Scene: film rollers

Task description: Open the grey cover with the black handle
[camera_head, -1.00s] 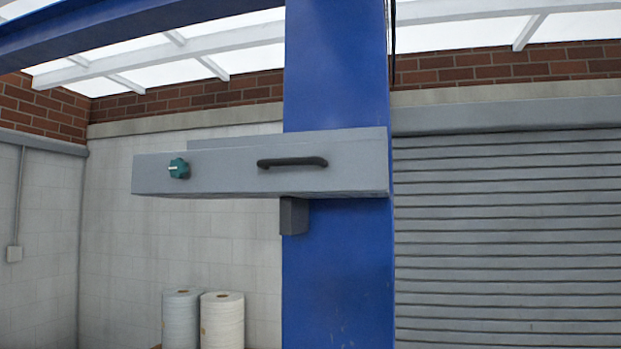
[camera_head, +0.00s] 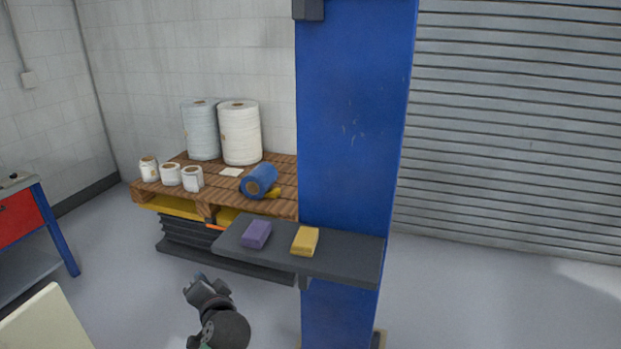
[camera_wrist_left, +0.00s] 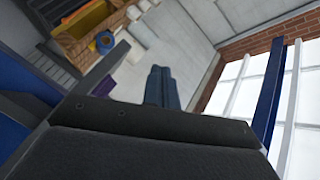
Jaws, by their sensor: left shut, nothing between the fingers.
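The grey cover with the black handle is out of the head view now. Only a small dark grey block (camera_head: 308,9), which hung under the cover earlier, shows at the top edge on the blue post (camera_head: 355,120). My left gripper (camera_head: 194,284) is low in the head view, left of the post and well below that block. In the left wrist view its fingers (camera_wrist_left: 161,80) are together with nothing between them. My right gripper is in neither current view.
A dark shelf (camera_head: 345,262) on the post holds a purple block (camera_head: 257,234) and a yellow block (camera_head: 305,241). Behind stands a wooden pallet (camera_head: 150,192) with white rolls (camera_head: 240,135) and a blue roll (camera_head: 259,181). A red cabinet (camera_head: 18,215) is at left.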

